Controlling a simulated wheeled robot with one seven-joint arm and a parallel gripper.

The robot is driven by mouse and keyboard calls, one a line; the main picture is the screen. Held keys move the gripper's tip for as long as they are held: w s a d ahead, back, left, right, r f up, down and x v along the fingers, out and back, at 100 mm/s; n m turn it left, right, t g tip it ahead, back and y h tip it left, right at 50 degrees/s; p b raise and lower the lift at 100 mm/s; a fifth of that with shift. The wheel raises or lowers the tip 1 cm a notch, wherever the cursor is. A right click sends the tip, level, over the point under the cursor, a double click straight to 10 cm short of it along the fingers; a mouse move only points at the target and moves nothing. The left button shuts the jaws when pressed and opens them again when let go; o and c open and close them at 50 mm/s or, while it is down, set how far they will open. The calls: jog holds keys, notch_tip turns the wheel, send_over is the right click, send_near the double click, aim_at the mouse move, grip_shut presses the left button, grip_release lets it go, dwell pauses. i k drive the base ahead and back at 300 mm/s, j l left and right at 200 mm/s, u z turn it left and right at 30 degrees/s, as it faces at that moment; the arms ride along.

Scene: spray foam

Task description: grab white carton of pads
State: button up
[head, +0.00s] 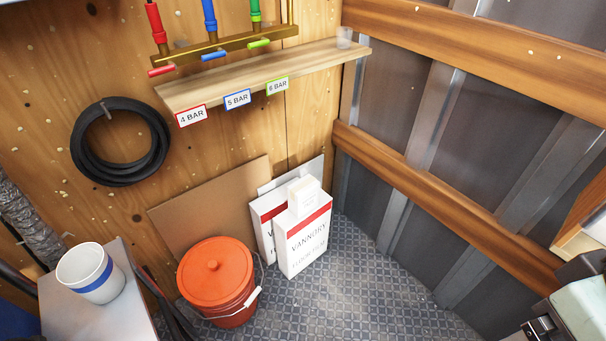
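A small white carton (304,196) sits on top of the larger white cartons in the back corner; its faint print is too small to read, so I cannot confirm that it is the carton of pads. Two larger white cartons with red bands stand upright on the floor below it. The front one (304,246) reads "VANNORY"; the other (265,224) is partly hidden behind it. Part of my gripper (541,329) shows at the bottom right edge, cut off by the frame. It is far from the cartons, and its opening cannot be made out.
An orange lidded bucket (214,272) stands left of the cartons. A brown board (205,205) leans on the wall behind. A shelf (262,77) with valves hangs above. Patterned floor (360,295) right of the cartons is clear.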

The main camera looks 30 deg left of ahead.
aim_at(303, 194)
jog(key=u, duration=1.2)
